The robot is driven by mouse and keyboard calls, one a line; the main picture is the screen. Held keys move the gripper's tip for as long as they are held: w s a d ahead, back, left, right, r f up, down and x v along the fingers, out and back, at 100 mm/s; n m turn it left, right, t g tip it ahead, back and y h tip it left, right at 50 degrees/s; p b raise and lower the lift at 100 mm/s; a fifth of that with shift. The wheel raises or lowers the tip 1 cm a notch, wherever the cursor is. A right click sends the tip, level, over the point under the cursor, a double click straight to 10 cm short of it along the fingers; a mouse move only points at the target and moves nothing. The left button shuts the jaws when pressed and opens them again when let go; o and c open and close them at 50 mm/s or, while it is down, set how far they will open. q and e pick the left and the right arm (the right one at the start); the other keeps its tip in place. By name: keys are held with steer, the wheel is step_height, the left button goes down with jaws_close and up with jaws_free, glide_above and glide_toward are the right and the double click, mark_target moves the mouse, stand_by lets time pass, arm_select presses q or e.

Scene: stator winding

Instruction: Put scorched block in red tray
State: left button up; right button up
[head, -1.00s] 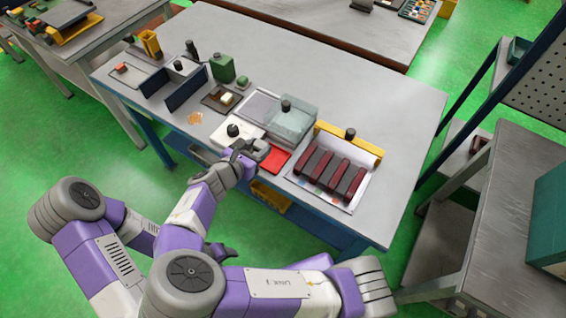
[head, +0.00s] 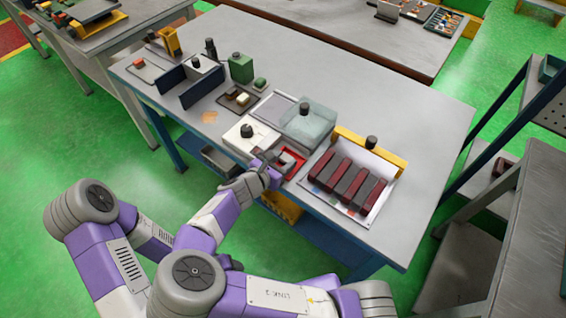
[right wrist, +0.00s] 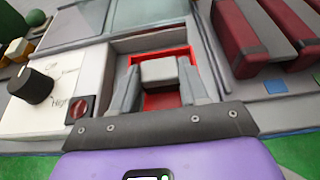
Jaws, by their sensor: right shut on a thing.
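My right gripper (head: 281,165) is at the red tray (head: 301,161), near the front edge of the table. In the right wrist view its two fingers (right wrist: 158,88) are shut on a small grey block (right wrist: 159,73), which I take to be the scorched block. The block is over the red tray (right wrist: 160,101), whose red floor and rim show around it. I cannot tell whether the block touches the tray floor. In the head view the gripper largely hides the block. A dark part that may be my left gripper (head: 230,263) is mostly hidden behind my arm.
A white box with a black knob (head: 246,131) stands left of the tray. A translucent-lidded box (head: 308,124) is behind it. A white sheet holding several dark red blocks (head: 348,183) lies to the right. The table's right end (head: 430,130) is clear.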

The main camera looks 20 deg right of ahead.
steer(key=shift+r, duration=0.1)
steer(key=shift+f, duration=0.25)
steer(key=o, duration=0.8)
steer(key=shift+r, duration=0.25)
steer(key=p+v, duration=0.3)
steer(key=v, duration=0.9)
